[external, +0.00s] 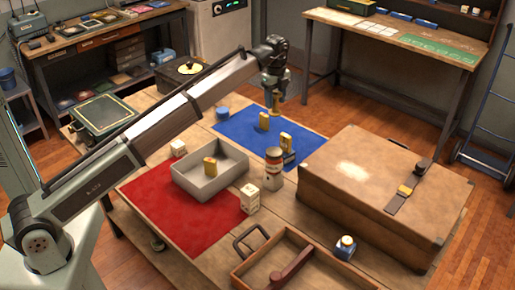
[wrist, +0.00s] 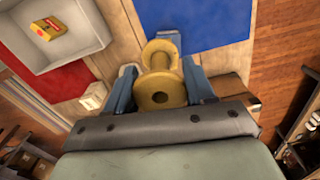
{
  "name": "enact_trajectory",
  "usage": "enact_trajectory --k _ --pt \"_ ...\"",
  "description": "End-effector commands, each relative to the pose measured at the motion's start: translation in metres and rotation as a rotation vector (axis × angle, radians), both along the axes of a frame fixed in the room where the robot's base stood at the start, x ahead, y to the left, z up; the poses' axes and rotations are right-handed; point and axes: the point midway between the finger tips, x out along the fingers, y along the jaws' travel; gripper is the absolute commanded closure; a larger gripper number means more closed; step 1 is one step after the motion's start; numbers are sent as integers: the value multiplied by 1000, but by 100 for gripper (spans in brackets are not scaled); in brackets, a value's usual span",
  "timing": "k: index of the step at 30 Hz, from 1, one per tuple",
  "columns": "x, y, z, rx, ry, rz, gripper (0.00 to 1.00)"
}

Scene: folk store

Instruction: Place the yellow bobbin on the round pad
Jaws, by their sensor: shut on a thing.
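My gripper (external: 277,92) is shut on the yellow bobbin (wrist: 162,78), holding it above the blue mat. In the wrist view the bobbin sits between the two blue-grey fingertips (wrist: 160,85), with its flange and centre hole facing the camera. In the external view the bobbin is small and partly covered by the gripper. A pale yellow round disc (external: 190,68), which looks like the round pad, lies on a dark box at the table's back left. My gripper is to the right of it. The pad does not show in the wrist view.
A grey tray (external: 187,184) with a yellow box stands by the red mat (external: 150,192). A jar (external: 273,167) and large brown case (external: 362,185) stand to the right. A dark green-topped case (external: 102,117) is at left.

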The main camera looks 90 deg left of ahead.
Motion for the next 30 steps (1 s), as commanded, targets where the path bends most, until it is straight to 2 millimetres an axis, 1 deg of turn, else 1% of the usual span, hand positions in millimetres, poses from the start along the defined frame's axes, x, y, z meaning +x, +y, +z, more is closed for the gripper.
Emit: enact_trajectory --k 1,3,8,9,11,15,18,21,24,29,30 --pt "-10 23 1 0 0 28 76" --pt "-24 48 0 0 0 60 76" --pt "-59 105 0 0 0 135 76" --pt "-68 119 0 1 -1 153 76" --pt "-83 140 0 1 -1 182 76" --pt "-120 187 0 1 -1 246 76" --pt "-147 217 -1 0 0 290 76" --pt "-170 241 -1 0 0 326 76" --pt "-190 259 -1 0 0 355 76" --pt "-213 280 -2 0 0 388 76" --pt "-216 282 -5 -1 1 391 76"
